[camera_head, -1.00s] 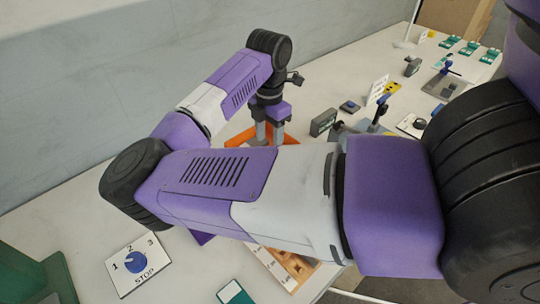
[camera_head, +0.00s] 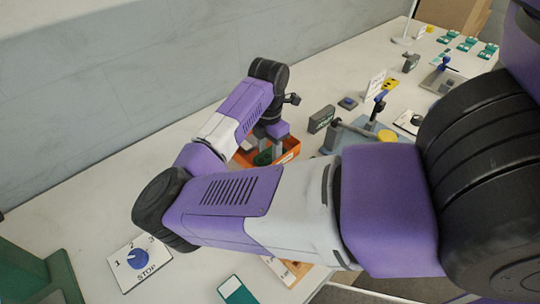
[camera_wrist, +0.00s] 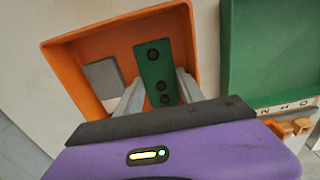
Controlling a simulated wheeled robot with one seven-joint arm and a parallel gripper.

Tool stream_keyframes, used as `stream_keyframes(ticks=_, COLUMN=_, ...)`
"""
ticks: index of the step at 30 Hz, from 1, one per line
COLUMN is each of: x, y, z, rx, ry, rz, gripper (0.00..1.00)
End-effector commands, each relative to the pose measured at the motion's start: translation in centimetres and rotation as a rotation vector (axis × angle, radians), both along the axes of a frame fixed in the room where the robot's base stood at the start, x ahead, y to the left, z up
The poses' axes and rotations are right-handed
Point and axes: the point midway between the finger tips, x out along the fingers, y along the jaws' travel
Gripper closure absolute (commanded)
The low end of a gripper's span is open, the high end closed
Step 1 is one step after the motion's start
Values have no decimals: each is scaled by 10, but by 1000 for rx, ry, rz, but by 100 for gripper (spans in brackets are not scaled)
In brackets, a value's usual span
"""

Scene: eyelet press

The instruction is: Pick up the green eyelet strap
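The green eyelet strap (camera_wrist: 153,62), a flat green plate with dark round holes, is in the orange tray (camera_wrist: 67,67) in the wrist view. My gripper (camera_wrist: 159,78) points down into the tray, with one grey finger along each side of the strap. The fingers are apart and look open, though close to the strap's edges; contact is not clear. In the head view my gripper (camera_head: 264,150) is down at the orange tray (camera_head: 289,154), and some green shows by the fingers.
A grey block (camera_wrist: 103,78) lies in the tray, left of the strap. A green tray (camera_wrist: 228,60) stands right of the orange one. In the head view a lever press (camera_head: 378,108) stands to the right and a dial plate (camera_head: 140,262) lies front left.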

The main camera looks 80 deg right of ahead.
Motion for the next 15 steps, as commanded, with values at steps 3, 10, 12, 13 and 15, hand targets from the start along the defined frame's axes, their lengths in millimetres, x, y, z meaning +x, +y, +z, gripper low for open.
stream_keyframes(ticks=3, x=0, y=0, z=0, rx=0, ry=0, rz=0, gripper=94)
stream_keyframes(ticks=10, x=0, y=0, z=2, rx=-1, ry=-1, rz=0, gripper=94)
stream_keyframes(ticks=12, x=0, y=0, z=5, rx=-1, ry=-1, rz=0, gripper=94)
stream_keyframes(ticks=13, x=0, y=0, z=6, rx=-1, ry=-1, rz=-1, gripper=94)
stream_keyframes(ticks=15, x=0, y=0, z=12, rx=-1, ry=-2, rz=-2, gripper=94)
